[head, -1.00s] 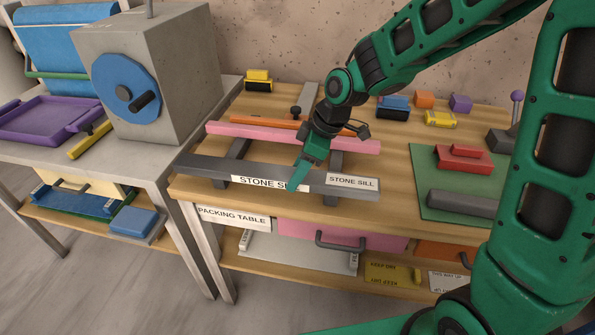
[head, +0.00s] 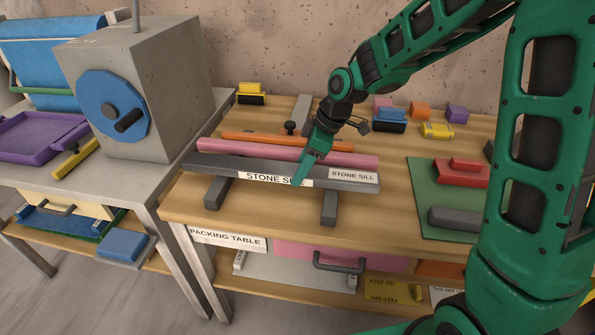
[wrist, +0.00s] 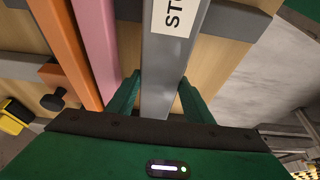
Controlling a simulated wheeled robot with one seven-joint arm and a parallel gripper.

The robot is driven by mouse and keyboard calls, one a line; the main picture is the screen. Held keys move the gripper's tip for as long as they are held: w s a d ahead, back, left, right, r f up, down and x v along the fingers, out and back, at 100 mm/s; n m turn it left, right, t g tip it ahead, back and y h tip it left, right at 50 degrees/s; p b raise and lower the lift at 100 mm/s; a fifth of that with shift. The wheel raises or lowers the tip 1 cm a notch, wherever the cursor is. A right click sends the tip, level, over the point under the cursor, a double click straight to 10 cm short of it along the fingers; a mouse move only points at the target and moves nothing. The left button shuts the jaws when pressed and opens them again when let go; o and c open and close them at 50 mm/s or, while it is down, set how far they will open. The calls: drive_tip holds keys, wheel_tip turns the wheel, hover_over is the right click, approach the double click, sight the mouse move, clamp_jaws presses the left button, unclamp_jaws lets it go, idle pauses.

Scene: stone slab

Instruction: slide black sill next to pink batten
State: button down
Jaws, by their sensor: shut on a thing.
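The black sill (head: 215,168) is a long dark grey bar with white "STONE SILL" labels, lying across two dark supports on the wooden table. The pink batten (head: 270,153) lies just behind it, roughly parallel, with little gap seen in the head view. In the wrist view the sill (wrist: 168,75) runs between my fingers and the pink batten (wrist: 98,45) lies to its left, with a narrow strip between them. My gripper (head: 307,172) is shut on the sill near its middle; in the wrist view its fingers (wrist: 158,103) stand either side of it.
An orange bar (head: 250,138) with a dark knob lies behind the batten. The dark supports (head: 329,208) stick out in front of the sill. A green mat (head: 425,190) with red and grey blocks is at right. A grey machine (head: 150,90) stands at left.

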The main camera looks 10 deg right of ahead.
drive_tip(key=shift+w+d, duration=0.15)
drive_tip(key=shift+w, duration=0.25)
drive_tip(key=c, duration=0.8)
unclamp_jaws()
drive_tip(key=shift+r, duration=0.1)
drive_tip(key=v, duration=1)
drive_tip(key=shift+r, duration=0.2)
drive_tip(key=shift+s+d, duration=0.1)
drive_tip(key=shift+d, duration=0.05)
